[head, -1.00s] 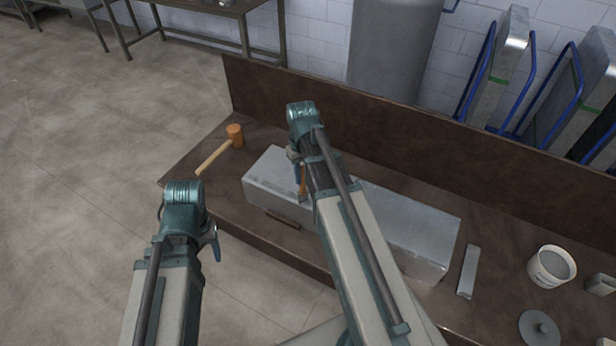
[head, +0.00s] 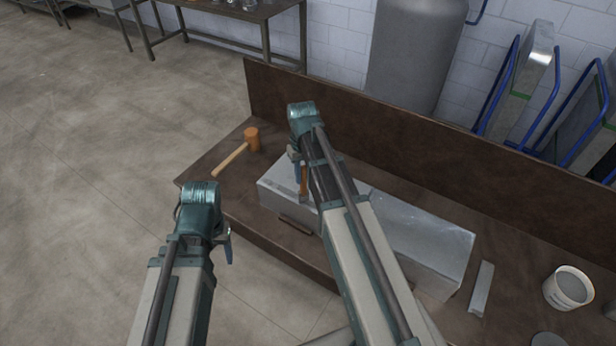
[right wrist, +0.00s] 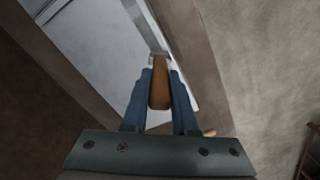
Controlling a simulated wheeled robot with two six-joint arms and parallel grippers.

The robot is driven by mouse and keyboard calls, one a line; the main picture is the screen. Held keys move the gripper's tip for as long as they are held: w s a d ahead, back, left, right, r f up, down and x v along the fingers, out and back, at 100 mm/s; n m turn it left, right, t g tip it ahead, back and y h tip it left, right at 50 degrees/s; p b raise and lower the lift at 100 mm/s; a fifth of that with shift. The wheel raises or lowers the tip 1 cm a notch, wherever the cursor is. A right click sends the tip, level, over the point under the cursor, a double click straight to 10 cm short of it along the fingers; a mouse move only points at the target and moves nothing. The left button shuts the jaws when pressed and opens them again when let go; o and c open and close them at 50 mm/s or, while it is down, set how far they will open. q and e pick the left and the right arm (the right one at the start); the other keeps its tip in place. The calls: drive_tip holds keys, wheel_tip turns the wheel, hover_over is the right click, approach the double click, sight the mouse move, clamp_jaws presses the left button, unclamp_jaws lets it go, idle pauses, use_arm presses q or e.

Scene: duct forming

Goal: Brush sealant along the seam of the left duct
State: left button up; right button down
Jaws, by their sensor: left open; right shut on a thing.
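A long grey sheet-metal duct (head: 428,237) lies on the brown workbench, partly hidden behind my right arm. My right gripper (head: 299,172) is over the duct's left part, shut on a brush with a brown handle (head: 303,182). In the right wrist view, the brush handle (right wrist: 160,88) is between the blue fingers of the gripper (right wrist: 160,95), with its metal end pointing at the duct (right wrist: 95,60). I cannot tell whether the bristles touch it. The seam is not clear. My left gripper (head: 227,246) is open and empty, in front of the bench's left end.
A mallet (head: 250,138) lies at the bench's (head: 215,178) left end. A white tub (head: 568,288) and a metal strip (head: 482,288) lie right of the duct. A raised back panel (head: 400,145) closes the bench's rear. Floor at left is clear.

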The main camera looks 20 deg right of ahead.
drive_tip(key=shift+w+a, duration=1.05)
drive_tip(key=shift+w, duration=0.3)
drive_tip(key=shift+w+a, duration=0.55)
drive_tip(key=shift+w, duration=0.2)
drive_tip(key=shift+w+a, duration=0.5)
drive_tip(key=shift+w, duration=0.2)
drive_tip(key=shift+w+a, duration=0.55)
drive_tip(key=shift+w, duration=0.15)
drive_tip(key=shift+w+a, duration=0.5)
drive_tip(key=shift+w, duration=0.3)
